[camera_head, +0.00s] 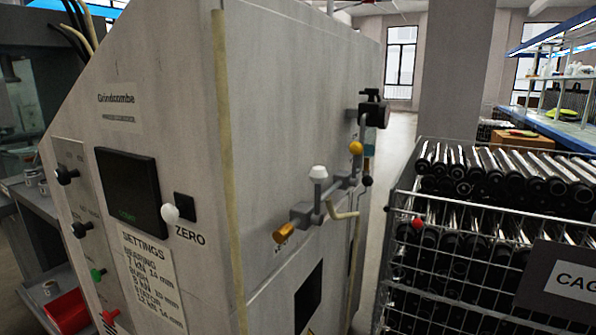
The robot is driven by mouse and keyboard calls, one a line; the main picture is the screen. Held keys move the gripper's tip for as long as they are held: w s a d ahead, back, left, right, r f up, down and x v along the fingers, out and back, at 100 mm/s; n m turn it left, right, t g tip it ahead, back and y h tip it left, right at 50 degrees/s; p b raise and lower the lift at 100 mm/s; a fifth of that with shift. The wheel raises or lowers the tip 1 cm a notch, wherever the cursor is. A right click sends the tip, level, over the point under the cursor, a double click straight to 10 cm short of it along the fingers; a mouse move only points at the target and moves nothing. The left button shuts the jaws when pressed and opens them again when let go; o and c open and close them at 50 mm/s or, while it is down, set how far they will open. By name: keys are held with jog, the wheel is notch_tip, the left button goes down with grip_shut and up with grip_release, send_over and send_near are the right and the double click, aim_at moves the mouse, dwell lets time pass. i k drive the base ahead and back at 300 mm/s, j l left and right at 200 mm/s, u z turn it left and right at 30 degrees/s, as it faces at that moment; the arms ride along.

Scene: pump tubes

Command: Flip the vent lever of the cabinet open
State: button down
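The grey cabinet (290,80) labelled "Grindcombe" fills the left and middle of the head view. On its right side wall sits a grey pipe and valve fitting (337,184). It bears an orange-brown handle end (286,233), a white knob (318,172), a yellow knob (356,147) and a small black knob (367,181). A dark block with a black handle (374,108) is above them. The lettering beside the orange-brown end is too small to read, so I cannot tell which part is the vent lever or its position. My gripper is not in view.
The front has a dark screen (128,188), a white knob (169,213) by "ZERO", and black, green and red knobs. A wire cage (425,290) full of dark tubes stands close on the right, leaving a narrow gap. A red bin (66,312) is at lower left.

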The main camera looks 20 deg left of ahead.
aim_at(318, 174)
jog(key=u, duration=1)
